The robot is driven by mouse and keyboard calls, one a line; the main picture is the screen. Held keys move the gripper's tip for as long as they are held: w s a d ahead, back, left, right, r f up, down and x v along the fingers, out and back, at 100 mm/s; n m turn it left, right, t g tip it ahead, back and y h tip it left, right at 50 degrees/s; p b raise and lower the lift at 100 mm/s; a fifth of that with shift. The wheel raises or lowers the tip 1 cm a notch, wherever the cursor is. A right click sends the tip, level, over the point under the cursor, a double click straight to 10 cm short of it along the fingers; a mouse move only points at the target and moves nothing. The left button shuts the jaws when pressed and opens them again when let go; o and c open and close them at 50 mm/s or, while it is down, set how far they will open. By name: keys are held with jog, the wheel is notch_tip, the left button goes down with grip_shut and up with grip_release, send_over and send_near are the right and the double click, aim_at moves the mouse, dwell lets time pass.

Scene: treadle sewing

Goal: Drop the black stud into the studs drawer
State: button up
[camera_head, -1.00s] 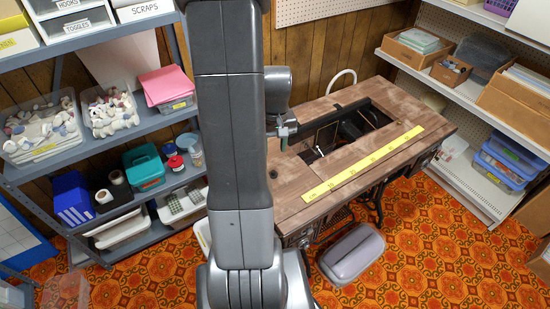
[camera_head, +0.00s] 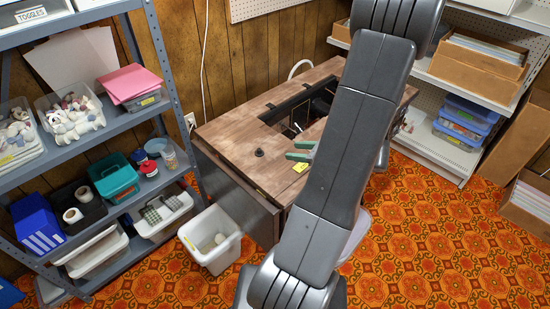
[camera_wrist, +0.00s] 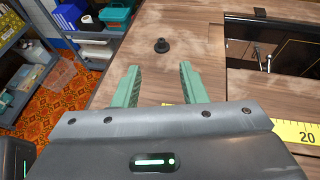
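The black stud (camera_head: 259,152) stands on the brown wooden sewing table top, left of the dark machine opening. In the wrist view the stud (camera_wrist: 161,45) is small, dark and round with a wider base. My gripper (camera_head: 291,150) is to the right of the stud in the head view. Its green fingers are apart with nothing between them. In the wrist view my gripper (camera_wrist: 158,69) is open and the stud lies beyond the fingertips, not touching them. I cannot make out a studs drawer in either current view.
A yellow measuring tape (camera_wrist: 297,132) lies on the table (camera_head: 222,128). A white bin (camera_head: 212,240) stands on the floor at the table's left. A grey shelf (camera_head: 124,120) with boxes stands at left, and a shelf with brown boxes (camera_head: 478,60) at back right.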

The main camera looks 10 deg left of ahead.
send_near(260, 149)
jog(key=x, duration=0.3)
jog(key=shift+a+r, duration=0.15)
jog(key=shift+a, duration=0.25)
jog(key=x, duration=0.5)
jog(key=shift+f, duration=0.25)
jog(key=shift+d, duration=0.1)
grip_shut()
